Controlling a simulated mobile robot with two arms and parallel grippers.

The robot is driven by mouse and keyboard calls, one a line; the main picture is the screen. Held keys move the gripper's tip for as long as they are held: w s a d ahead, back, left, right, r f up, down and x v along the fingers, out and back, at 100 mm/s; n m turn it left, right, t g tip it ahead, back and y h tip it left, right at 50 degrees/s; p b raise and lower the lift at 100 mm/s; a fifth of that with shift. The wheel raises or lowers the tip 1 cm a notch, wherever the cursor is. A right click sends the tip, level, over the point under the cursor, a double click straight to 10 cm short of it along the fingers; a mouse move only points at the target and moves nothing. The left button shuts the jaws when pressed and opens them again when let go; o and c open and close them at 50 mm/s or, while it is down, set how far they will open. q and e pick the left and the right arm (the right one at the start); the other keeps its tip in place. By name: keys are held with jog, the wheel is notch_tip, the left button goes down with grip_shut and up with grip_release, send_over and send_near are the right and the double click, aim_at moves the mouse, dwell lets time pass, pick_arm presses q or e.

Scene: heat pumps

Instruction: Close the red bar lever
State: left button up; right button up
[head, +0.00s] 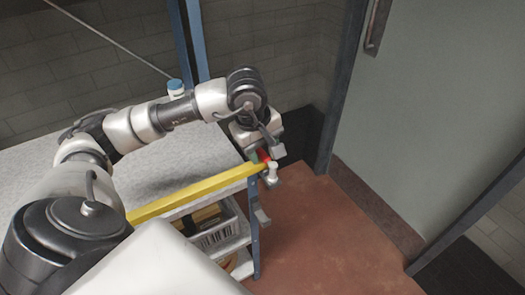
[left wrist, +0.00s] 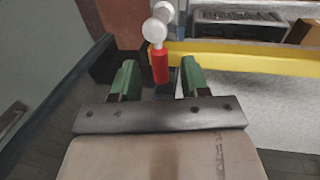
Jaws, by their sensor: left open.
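The red bar lever (head: 264,156) shows as a short red piece by the right end of a yellow bar (head: 195,189), partly hidden by my gripper. In the left wrist view, the red lever (left wrist: 159,66) hangs below pale round knobs (left wrist: 156,26), close to the end of the yellow bar (left wrist: 245,57). My left gripper (head: 266,152) is at the lever. In the left wrist view, its two green-padded fingers (left wrist: 159,79) are apart, with the red lever's lower end between them and a gap on each side. My right gripper is not in view.
A white jar (head: 175,87) stands at the table's back. A grey-green door (head: 450,100) is at the right. The reddish floor (head: 330,235) is clear.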

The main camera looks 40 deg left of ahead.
pick_arm(q)
notch_tip(320, 180, up, 9)
jog(key=s+b, duration=0.1)
jog(key=shift+s+a+r, duration=0.2)
jog(key=shift+s+a, duration=0.15)
jog(key=shift+s, duration=0.05)
dwell(0.3)
